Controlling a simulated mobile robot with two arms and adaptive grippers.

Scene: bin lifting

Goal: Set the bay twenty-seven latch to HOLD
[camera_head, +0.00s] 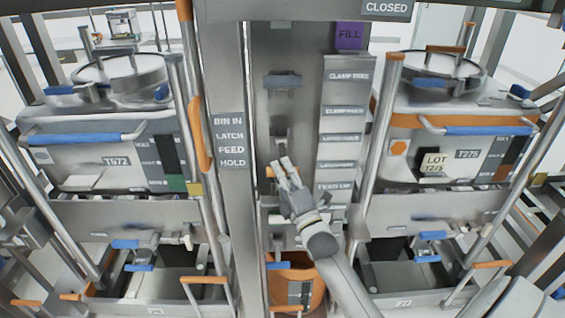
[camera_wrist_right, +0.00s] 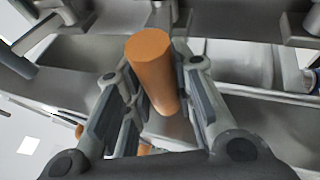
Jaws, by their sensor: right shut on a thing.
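My right gripper (camera_head: 283,168) reaches up to the central column (camera_head: 255,60) in the head view. In the right wrist view the gripper (camera_wrist_right: 155,100) is shut on an orange handle (camera_wrist_right: 152,75), which stands between its finger pads. In the head view, only a small orange piece shows beside the fingertips; the fingers hide the rest. The fingertips are about level with the HOLD line of the label strip (camera_head: 231,140), which reads BIN IN, LATCH, FEED, HOLD. A plate that seems to read 27 (camera_head: 404,303) is on the lower right bay. My left gripper is not in view.
An orange container (camera_head: 297,268) is low in the centre. Metal posts (camera_head: 378,140) flank the column. A label panel (camera_head: 343,130) is right of the gripper.

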